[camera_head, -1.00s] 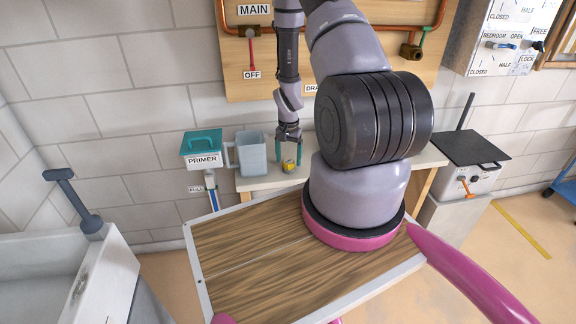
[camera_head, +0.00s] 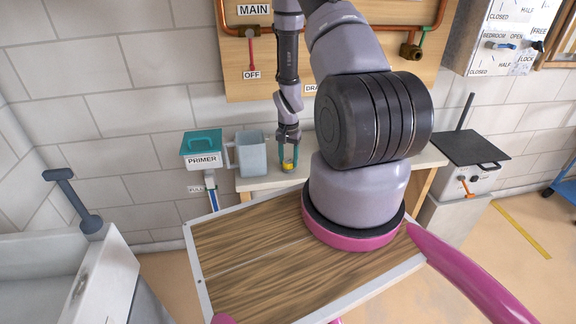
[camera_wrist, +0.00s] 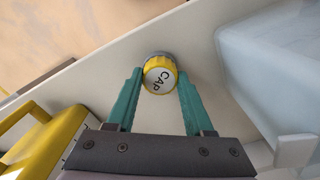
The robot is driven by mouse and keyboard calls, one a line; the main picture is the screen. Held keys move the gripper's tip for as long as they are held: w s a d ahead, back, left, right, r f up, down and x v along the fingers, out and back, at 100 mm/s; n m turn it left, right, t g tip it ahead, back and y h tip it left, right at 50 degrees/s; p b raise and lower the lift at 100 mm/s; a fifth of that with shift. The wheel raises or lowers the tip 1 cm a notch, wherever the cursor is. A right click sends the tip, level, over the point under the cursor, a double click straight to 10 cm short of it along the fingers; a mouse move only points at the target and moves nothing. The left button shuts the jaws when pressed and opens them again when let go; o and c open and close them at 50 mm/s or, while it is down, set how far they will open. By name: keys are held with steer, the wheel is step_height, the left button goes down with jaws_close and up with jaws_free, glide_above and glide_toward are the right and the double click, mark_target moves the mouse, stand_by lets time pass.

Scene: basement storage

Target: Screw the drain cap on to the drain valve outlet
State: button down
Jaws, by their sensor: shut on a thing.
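The drain cap (camera_wrist: 160,74) has a yellow ribbed rim, a grey underside and a white face marked CAP. It is between the teal fingertips of my gripper (camera_wrist: 160,82) in the wrist view, and the fingers are shut on its sides. In the head view my gripper (camera_head: 289,158) points down at the bench (camera_head: 255,184), with the cap (camera_head: 287,168) low between its fingers. A brass outlet (camera_head: 411,51) is on the pipework at the right of the wooden wall board. A label starting DRA (camera_head: 310,87) is partly hidden by my arm.
A grey-blue container (camera_head: 251,154) stands left of my gripper, beside the PRIMER box (camera_head: 202,149). It is close on the right in the wrist view (camera_wrist: 285,65). A yellow object (camera_wrist: 45,145) is at lower left there. A wooden-topped surface (camera_head: 245,260) is in front.

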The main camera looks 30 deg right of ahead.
mark_target(288, 161)
steer(key=shift+r, duration=0.65)
steer(key=shift+r, duration=1)
